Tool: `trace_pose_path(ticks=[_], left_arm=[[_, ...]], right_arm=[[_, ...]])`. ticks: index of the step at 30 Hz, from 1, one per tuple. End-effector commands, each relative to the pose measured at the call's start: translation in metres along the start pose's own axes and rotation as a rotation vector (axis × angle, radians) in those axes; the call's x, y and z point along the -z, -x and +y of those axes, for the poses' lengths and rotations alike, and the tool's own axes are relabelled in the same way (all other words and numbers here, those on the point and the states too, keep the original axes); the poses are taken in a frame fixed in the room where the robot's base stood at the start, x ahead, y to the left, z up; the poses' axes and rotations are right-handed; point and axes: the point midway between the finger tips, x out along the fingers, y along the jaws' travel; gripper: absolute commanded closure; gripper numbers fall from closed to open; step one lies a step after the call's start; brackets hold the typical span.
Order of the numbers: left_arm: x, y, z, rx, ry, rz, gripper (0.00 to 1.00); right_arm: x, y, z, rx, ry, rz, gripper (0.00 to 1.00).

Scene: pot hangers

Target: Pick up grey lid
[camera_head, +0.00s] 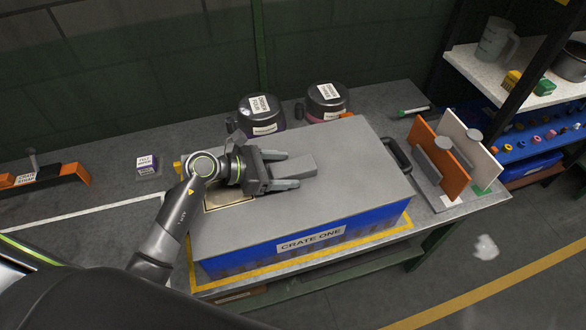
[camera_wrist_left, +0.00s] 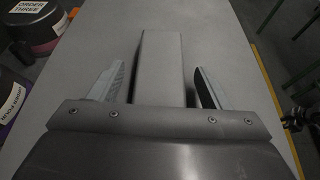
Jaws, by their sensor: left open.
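The grey lid (camera_head: 345,160) lies flat on a blue crate (camera_head: 330,238) labelled "CRATE ONE". A raised grey block-shaped handle (camera_head: 300,166) stands on the lid's top. My left gripper (camera_head: 292,170) is open over the lid, with one finger on each side of the handle. In the left wrist view the handle (camera_wrist_left: 160,65) runs between the two fingers, with gaps on both sides. The lid (camera_wrist_left: 215,50) fills most of that view. I cannot tell the exact height of the fingertips above the lid.
Two dark round pots (camera_head: 260,115) (camera_head: 325,102) stand behind the crate. A rack with orange and white panels (camera_head: 437,160) stands to the right. A small labelled box (camera_head: 147,165) and an orange-black holder (camera_head: 45,177) are left. Shelves (camera_head: 520,75) stand far right.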

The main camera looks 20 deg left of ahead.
Motion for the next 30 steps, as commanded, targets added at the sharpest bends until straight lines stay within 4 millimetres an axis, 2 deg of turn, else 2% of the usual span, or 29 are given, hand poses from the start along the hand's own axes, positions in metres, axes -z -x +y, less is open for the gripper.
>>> trace_pose_path(ticks=[4,12,26,27,30], left_arm=[[-0.0005,-0.0122,0.0000,0.000,0.001,0.000,0.29],[0.0009,-0.0144,-0.0001,0.000,-0.001,0.001,0.29],[0.0010,-0.0141,-0.0001,0.000,0.000,0.001,0.88],[-0.0004,-0.0140,0.0000,0.000,-0.002,-0.002,0.91],[-0.0004,-0.0140,0.0000,0.000,-0.001,-0.002,0.91]], right_arm=[[0.0004,0.0051,0.0005,0.000,0.000,0.000,0.64],[0.0006,0.0045,0.0008,0.000,0.000,0.000,0.64],[0.0010,0.0046,0.0051,-0.006,0.003,0.001,0.64],[0.0010,0.0047,0.0051,-0.006,0.002,0.001,0.64],[0.0011,0.0047,0.0051,-0.006,0.002,0.001,0.64]])
